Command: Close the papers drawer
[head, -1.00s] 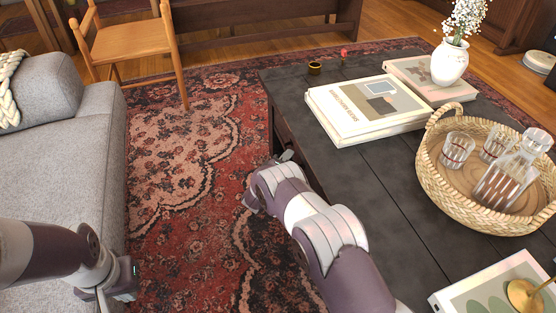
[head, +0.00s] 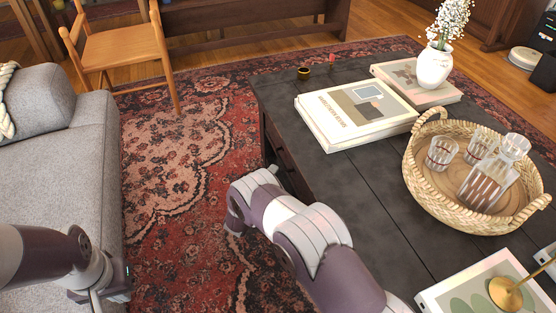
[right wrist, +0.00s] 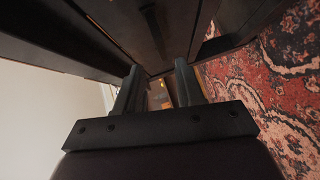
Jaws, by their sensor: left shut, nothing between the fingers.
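The dark coffee table (head: 350,185) stands to the right, and its left side with a dark drawer face (head: 281,150) shows only as a narrow strip. My right arm covers the nearer part of that side, so how far the papers drawer stands open is not clear. My left gripper (head: 112,290) is shut and empty beside the grey sofa, away from the table.
The grey sofa (head: 55,150) is at the left and a wooden chair (head: 118,50) stands behind. The patterned rug (head: 175,180) between sofa and table is clear. Books (head: 350,135), a woven tray (head: 425,195) with glassware and a white vase (head: 434,66) stand on the table.

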